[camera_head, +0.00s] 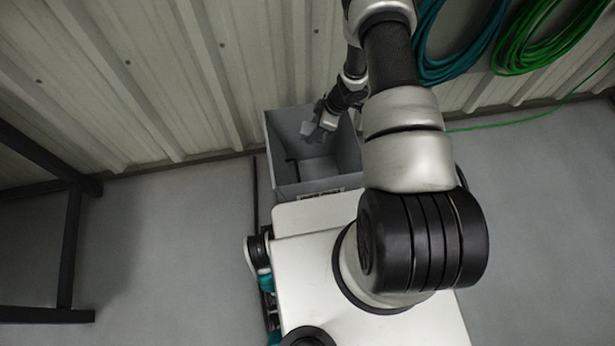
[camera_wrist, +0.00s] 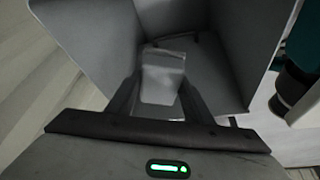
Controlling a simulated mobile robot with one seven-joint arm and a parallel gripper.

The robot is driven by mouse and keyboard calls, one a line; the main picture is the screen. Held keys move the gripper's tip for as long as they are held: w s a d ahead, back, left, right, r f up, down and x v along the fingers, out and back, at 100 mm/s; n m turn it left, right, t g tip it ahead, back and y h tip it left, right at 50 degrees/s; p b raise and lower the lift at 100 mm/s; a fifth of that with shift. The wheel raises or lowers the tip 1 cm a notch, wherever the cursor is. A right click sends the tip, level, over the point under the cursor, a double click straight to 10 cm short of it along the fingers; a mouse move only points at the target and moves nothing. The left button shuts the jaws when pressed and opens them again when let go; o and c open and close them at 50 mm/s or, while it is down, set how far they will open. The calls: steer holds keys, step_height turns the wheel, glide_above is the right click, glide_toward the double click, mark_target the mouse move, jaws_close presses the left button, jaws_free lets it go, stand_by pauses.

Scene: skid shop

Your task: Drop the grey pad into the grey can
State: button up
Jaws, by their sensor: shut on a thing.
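The grey can (camera_head: 285,125) is a square, open-topped grey bin on the floor against the corrugated wall, beyond my base. Its inner walls also fill much of the wrist view (camera_wrist: 95,45). My gripper (camera_head: 317,120) reaches over and into the top of the can. In the wrist view my gripper (camera_wrist: 160,95) is shut on the grey pad (camera_wrist: 162,82), a small light-grey flat piece between the two dark fingers. The pad also shows in the head view (camera_head: 308,129), inside the outline of the can's opening. The can's floor shows beyond the pad.
A ribbed metal wall (camera_head: 130,70) stands right behind the can. Teal (camera_head: 465,45) and green (camera_head: 545,35) hoses hang on it at the right. A dark metal frame (camera_head: 68,240) stands at the left.

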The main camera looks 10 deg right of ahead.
steer(key=shift+f, duration=0.3)
steer(key=o, duration=1.1)
steer(key=shift+r, duration=0.1)
steer(key=p+v, duration=0.4)
steer(key=v, duration=1.3)
steer(key=shift+d+p, duration=0.2)
steer(key=shift+p, duration=0.2)
steer(key=shift+s+r, duration=0.1)
